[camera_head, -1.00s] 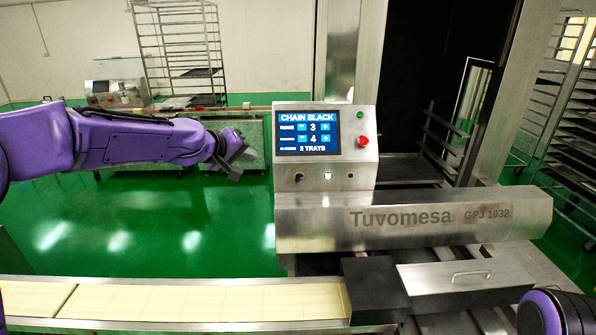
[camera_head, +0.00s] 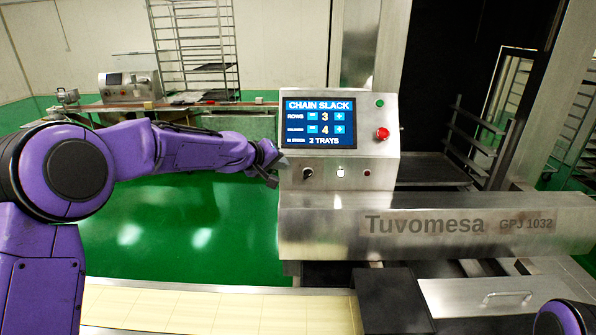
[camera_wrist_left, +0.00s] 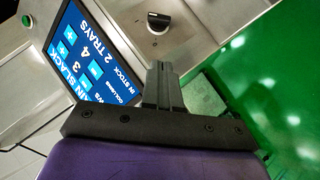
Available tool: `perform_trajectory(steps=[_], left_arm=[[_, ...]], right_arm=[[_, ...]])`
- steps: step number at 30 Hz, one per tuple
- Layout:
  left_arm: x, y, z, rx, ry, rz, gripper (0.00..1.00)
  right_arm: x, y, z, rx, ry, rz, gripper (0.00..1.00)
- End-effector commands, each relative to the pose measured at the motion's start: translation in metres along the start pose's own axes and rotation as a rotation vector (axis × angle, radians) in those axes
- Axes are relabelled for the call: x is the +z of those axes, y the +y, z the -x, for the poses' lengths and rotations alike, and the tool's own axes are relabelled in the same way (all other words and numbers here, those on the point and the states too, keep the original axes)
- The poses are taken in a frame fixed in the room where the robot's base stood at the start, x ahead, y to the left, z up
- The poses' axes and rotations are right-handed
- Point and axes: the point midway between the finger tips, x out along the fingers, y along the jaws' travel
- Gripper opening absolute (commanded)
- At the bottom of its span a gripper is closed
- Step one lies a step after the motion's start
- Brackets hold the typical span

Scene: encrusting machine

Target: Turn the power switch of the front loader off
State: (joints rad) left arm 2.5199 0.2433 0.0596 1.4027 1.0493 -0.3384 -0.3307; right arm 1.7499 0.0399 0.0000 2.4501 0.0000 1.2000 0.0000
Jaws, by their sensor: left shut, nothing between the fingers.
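The front loader's control box (camera_head: 392,153) stands in the middle of the head view. Its screen (camera_head: 319,125) is lit and reads "CHAIN SLACK" with 3, 4 and "2 TRAYS". Below the screen at the left is a black rotary switch (camera_head: 307,173); it also shows in the left wrist view (camera_wrist_left: 158,22). My left gripper (camera_head: 279,171) is shut and empty, just left of the box and a little apart from the switch. In the left wrist view its closed fingers (camera_wrist_left: 161,80) point toward the panel, below the switch. My right gripper is not in view; only part of my right arm shows.
A red button (camera_head: 382,134) and a green button (camera_head: 379,103) sit right of the screen. A white square button (camera_head: 341,173) sits right of the switch. The Tuvomesa housing (camera_head: 430,222) juts out below. A conveyor (camera_head: 200,310) runs along the front.

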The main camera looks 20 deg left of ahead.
Motion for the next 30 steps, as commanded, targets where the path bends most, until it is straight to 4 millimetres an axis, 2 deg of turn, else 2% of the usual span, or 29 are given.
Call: perform_trajectory(steps=[3, 6, 12, 25, 30], left_arm=[[-0.002, 0.002, -0.025, -0.003, 0.000, 0.000, 0.00], [0.004, 0.000, -0.044, -0.002, -0.002, 0.000, 0.00], [0.023, 0.000, -0.062, 0.000, 0.001, 0.002, 0.00], [0.028, -0.001, -0.067, 0.000, 0.001, 0.001, 0.00], [0.029, -0.004, -0.068, 0.015, 0.002, 0.016, 0.00]], right_arm=[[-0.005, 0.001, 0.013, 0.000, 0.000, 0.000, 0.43], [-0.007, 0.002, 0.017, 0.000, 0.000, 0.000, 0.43], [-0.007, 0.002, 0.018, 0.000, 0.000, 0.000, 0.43], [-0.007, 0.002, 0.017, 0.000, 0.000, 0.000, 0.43], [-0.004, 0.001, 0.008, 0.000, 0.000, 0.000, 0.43]])
